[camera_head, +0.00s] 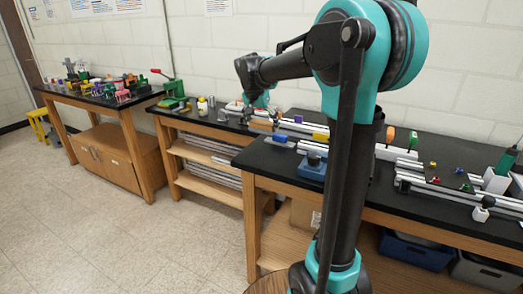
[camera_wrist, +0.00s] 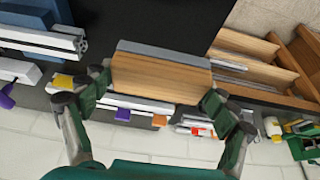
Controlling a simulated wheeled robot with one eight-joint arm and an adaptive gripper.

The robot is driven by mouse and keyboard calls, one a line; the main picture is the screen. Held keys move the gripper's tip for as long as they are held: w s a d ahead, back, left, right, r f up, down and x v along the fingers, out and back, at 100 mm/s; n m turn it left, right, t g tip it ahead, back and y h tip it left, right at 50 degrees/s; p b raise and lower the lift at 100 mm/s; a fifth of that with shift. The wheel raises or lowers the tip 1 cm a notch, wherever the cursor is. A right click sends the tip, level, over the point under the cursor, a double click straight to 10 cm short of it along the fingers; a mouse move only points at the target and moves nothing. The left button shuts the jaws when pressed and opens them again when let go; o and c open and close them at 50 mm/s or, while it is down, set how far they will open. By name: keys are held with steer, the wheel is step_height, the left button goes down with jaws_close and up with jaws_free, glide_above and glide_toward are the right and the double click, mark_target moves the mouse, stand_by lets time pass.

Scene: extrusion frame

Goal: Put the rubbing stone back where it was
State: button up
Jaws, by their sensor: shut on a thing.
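My gripper (camera_wrist: 160,88) is shut on a wooden block with a grey layer along one long edge, which I take to be the rubbing stone (camera_wrist: 160,78). The block lies crosswise between the two fingers in the wrist view, over the black bench top. I cannot tell how far above the bench it is. In the head view my gripper (camera_head: 258,101) is small, near the back of the middle bench, and what it holds is not clear there.
Aluminium extrusions (camera_wrist: 40,38) lie on the black bench near the block. Small purple (camera_wrist: 122,114) and orange (camera_wrist: 159,120) pieces sit toward the wall. The right bench (camera_head: 440,206) carries more rails and parts. Open floor (camera_head: 150,220) lies in front of the benches.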

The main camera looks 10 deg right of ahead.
mark_target(264, 154)
step_height(264, 154, down, 11)
steer(key=shift+f, duration=0.1)
stand_by(0.3)
steer(key=shift+f, duration=0.1)
steer(key=o, duration=1)
steer(key=shift+c, duration=0.2)
steer(key=v, duration=1.2)
steer(key=s+d+f+n, duration=0.1)
steer(key=s+f, duration=0.2)
steer(key=s+d+f+n+y, duration=0.1)
steer(key=s+d+f, duration=0.1)
steer(key=s+f, duration=0.1)
steer(key=s+d+f+n, duration=0.1)
steer(key=s+d+f, duration=0.1)
steer(key=s+f, duration=0.1)
steer(key=shift+s+f, duration=0.2)
steer(key=shift+s, duration=0.7)
steer(key=s+d+f+n+y, duration=0.1)
steer(key=s+f+n, duration=0.3)
steer(key=s+f, duration=0.8)
steer(key=s+d, duration=0.1)
steer(key=s, duration=0.2)
steer(key=shift+s+y, duration=0.35)
steer(key=shift+y, duration=0.05)
